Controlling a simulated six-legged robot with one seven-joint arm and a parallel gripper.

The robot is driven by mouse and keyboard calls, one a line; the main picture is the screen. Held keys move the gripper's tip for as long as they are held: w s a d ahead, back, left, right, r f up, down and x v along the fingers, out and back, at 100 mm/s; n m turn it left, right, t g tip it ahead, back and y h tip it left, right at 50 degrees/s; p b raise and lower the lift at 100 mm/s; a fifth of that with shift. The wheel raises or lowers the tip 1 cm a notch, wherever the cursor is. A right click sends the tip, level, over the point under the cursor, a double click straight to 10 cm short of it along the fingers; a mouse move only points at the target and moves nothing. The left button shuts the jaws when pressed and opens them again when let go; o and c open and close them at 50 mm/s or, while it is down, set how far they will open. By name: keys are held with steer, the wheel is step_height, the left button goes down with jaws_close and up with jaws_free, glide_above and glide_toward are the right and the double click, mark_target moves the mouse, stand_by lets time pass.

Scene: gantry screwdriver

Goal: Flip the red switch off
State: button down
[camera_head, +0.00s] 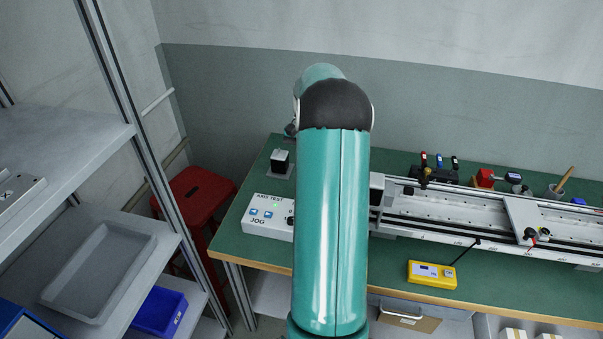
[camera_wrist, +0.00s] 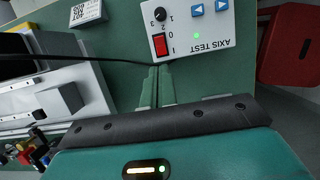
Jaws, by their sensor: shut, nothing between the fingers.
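The white AXIS TEST control box (camera_wrist: 210,35) lies at the top of the wrist view, upside down in the picture. Its red rocker switch (camera_wrist: 160,45) sits at the box edge, beside the 0 and I marks. I cannot tell which side is pressed. My gripper (camera_wrist: 157,69) is shut and empty, its thin green fingertips pointing at the switch end of the box. They appear just short of the switch in the picture; contact is unclear. In the head view the box (camera_head: 262,226) is on the bench, and my arm hides the switch and the gripper.
The box has a black knob (camera_wrist: 160,14), blue buttons and a lit green light. A black cable (camera_wrist: 100,58) runs close to the fingers. The linear rail (camera_head: 450,213) and a yellow handheld unit (camera_head: 432,275) are right of my arm. A red stool (camera_head: 196,196) stands left of the bench.

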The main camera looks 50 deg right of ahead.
steer(key=x, duration=1.2)
steer(key=shift+a+f, duration=0.1)
steer(key=shift+f, duration=0.1)
